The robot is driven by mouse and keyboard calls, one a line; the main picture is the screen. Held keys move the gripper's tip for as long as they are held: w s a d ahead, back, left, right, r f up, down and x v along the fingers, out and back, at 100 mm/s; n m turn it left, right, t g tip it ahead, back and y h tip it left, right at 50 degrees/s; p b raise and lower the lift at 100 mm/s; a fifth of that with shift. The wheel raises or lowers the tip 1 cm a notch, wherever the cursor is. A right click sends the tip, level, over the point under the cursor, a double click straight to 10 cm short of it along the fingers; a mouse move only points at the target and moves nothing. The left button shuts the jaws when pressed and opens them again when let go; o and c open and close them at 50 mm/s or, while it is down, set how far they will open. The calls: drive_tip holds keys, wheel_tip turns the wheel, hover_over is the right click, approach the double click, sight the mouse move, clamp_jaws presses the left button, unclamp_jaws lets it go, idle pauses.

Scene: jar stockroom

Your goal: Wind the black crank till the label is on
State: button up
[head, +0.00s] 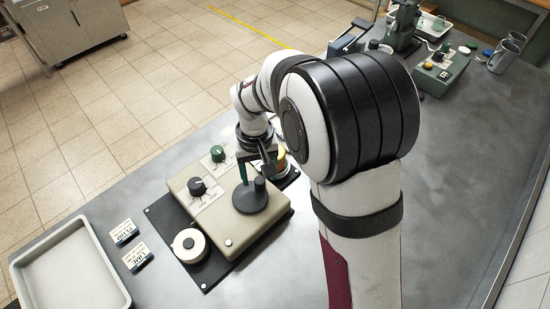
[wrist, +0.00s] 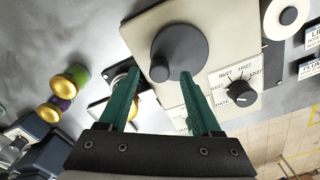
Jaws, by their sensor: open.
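The black crank (head: 247,198) is a round disc with an upright knob (head: 259,184), on top of a beige labelling machine (head: 232,238). In the wrist view the crank disc (wrist: 183,46) is at the top middle and its knob (wrist: 160,72) is at the disc's lower left. My gripper (wrist: 159,74) is open, with green fingers to either side of the knob in that view; I cannot tell whether the tips reach down to its height. In the head view my gripper (head: 257,168) is just behind the knob. A jar (head: 280,160) at the machine's far side is partly hidden by my wrist.
A white roll (head: 189,245) and dials (head: 198,187) are on the machine's side. Two label cards (head: 124,232) and an empty tray (head: 70,270) lie at left. Gold-lidded jars (wrist: 48,112) show in the wrist view. Bare table lies at the front.

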wheel_tip(320, 180, up, 6)
drive_tip(key=shift+r, duration=0.2)
drive_tip(key=shift+s, duration=0.1)
idle(0.3)
drive_tip(key=s+d+r+m+y, duration=0.1)
drive_tip(key=s+d+m, duration=0.3)
drive_tip(key=s, duration=0.7)
drive_tip(key=s+d+r+m, duration=0.2)
drive_tip(key=s+d+m, duration=0.2)
drive_tip(key=s, duration=0.8)
drive_tip(key=d, duration=0.2)
drive_tip(key=shift+d+r+m+y, duration=0.3)
drive_tip(key=shift+d+r+y, duration=0.05)
drive_tip(key=shift+d+y, duration=0.05)
